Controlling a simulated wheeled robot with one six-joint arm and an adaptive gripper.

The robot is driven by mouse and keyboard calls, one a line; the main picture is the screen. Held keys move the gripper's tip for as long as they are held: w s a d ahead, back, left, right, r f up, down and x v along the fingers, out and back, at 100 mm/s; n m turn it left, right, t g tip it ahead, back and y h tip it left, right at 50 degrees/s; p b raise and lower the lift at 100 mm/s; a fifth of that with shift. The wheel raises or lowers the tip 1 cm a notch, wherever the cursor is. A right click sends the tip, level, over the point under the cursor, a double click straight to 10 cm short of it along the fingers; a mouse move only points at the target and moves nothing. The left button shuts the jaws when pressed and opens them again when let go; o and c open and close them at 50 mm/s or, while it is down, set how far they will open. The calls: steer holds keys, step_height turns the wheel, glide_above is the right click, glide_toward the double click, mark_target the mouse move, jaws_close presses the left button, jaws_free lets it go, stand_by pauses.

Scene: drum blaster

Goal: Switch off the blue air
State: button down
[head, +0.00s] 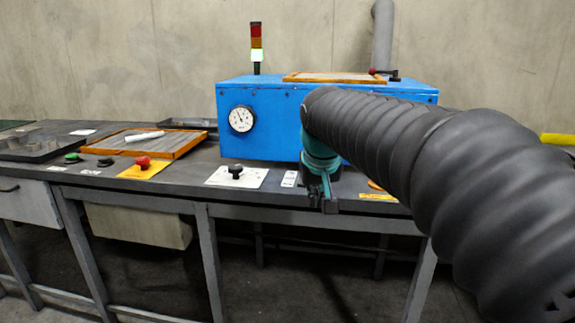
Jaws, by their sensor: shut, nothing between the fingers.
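The blue cabinet (270,130) stands on the grey workbench, with a round white dial gauge (241,119) on its front. A black knob (235,171) sits on a white plate at the bench front. I cannot make out any control marked as blue air; my arm covers the right part of the cabinet and bench. My gripper (328,203) is shut and empty, pointing down by the bench's front edge, right of the knob. I cannot tell whether it touches anything.
A red mushroom button (143,162) on a yellow plate, a black button (105,162) and a green button (72,157) line the bench front at left. A wooden tray (180,149) lies behind them. A signal tower (256,45) shows its lowest segment lit.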

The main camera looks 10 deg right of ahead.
steer(key=w+r+m+t+h, duration=0.1)
steer(key=w+r+m, duration=0.2)
steer(key=w+r, duration=0.7)
step_height(320, 180, up, 3)
steer(key=shift+w+d+f+m, duration=0.1)
steer(key=shift+w+d+m, duration=0.1)
steer(key=shift+w+m, duration=0.1)
steer(key=x, duration=1)
steer(key=shift+w+d+b, duration=0.15)
steer(key=shift+d+b, duration=0.05)
steer(key=shift+b, duration=0.15)
steer(key=f, duration=0.2)
steer(key=shift+s+a+f+b, duration=0.1)
steer(key=shift+s+f+b, duration=0.2)
steer(key=shift+f, duration=0.5)
